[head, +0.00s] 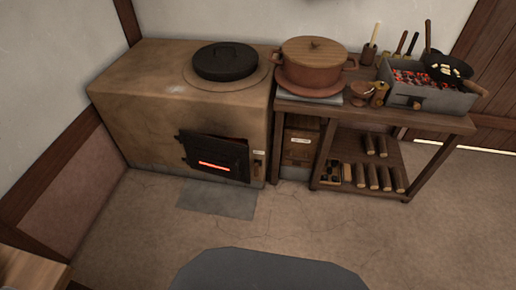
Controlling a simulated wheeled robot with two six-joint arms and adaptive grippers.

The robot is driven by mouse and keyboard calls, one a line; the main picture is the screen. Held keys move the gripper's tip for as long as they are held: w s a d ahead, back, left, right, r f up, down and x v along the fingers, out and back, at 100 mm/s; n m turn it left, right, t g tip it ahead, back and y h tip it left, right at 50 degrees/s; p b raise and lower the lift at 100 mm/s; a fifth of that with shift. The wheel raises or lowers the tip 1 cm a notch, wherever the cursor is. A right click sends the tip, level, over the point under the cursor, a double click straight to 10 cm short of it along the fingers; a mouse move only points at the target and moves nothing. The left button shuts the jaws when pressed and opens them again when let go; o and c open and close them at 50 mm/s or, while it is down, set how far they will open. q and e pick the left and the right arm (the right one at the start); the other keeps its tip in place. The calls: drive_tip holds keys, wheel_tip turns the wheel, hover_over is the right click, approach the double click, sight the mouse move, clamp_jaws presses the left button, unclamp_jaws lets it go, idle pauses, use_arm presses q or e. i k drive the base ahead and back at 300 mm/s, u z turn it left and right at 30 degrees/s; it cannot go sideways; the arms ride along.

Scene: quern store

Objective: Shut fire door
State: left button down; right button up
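The fire door (218,160) is a dark metal panel low on the front of the clay stove (130,90). It appears to stand ajar, its face at an angle to the stove front, with a dark gap along its top edge. A bright orange-red glow shows through a slot in its lower part. A small latch-like fitting (257,166) is on the stove face just right of the door. Neither of my grippers is in view, and nothing touches the door.
To the right, a wooden table (425,118) bears a clay pot (313,60) and a charcoal grill (425,93) with a pan (446,69). A grey floor plate (217,199) lies before the stove. The floor (330,225) there is clear.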

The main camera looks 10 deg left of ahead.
sight(230, 160)
drive_tip(key=z, duration=0.25)
drive_tip(key=i, duration=1.45)
drive_tip(key=u, duration=0.95)
